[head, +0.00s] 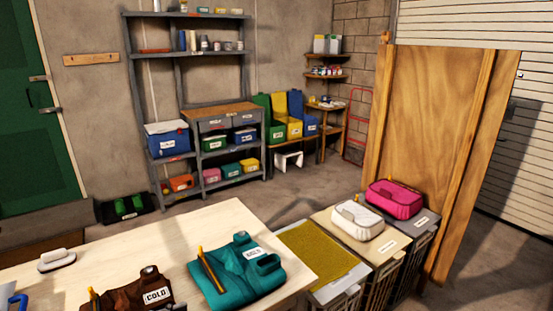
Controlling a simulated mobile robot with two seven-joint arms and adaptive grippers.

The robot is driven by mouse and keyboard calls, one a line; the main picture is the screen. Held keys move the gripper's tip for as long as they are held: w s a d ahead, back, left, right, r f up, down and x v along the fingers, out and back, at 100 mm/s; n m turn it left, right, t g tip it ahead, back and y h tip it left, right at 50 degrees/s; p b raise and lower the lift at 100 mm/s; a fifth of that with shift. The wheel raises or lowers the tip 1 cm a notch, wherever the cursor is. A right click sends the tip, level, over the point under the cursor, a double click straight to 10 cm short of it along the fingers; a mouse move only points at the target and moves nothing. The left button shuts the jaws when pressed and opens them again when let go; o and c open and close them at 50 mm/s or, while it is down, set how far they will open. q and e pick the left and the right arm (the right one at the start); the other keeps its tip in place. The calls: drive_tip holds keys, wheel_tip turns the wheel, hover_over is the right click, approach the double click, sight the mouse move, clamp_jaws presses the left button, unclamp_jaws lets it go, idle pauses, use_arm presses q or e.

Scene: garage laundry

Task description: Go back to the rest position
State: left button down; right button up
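Neither of my grippers shows in the head view, so I cannot see what they hold or where they are. A pale wooden table (120,255) fills the lower left. On it lie a teal folded item (235,280) with a white label and a brown one (125,295) labelled COLD, cut off by the bottom edge. A white bundle (357,220) and a pink bundle (394,199) lie on the lidded bins to the right.
A mustard mat (327,254) tops the nearest bin. A wooden panel (425,140) stands behind the bins. A white object (57,260) and a partly cut-off blue handle (20,300) are on the table's left. Grey shelves (155,98) stand at the back; floor before them is mostly clear.

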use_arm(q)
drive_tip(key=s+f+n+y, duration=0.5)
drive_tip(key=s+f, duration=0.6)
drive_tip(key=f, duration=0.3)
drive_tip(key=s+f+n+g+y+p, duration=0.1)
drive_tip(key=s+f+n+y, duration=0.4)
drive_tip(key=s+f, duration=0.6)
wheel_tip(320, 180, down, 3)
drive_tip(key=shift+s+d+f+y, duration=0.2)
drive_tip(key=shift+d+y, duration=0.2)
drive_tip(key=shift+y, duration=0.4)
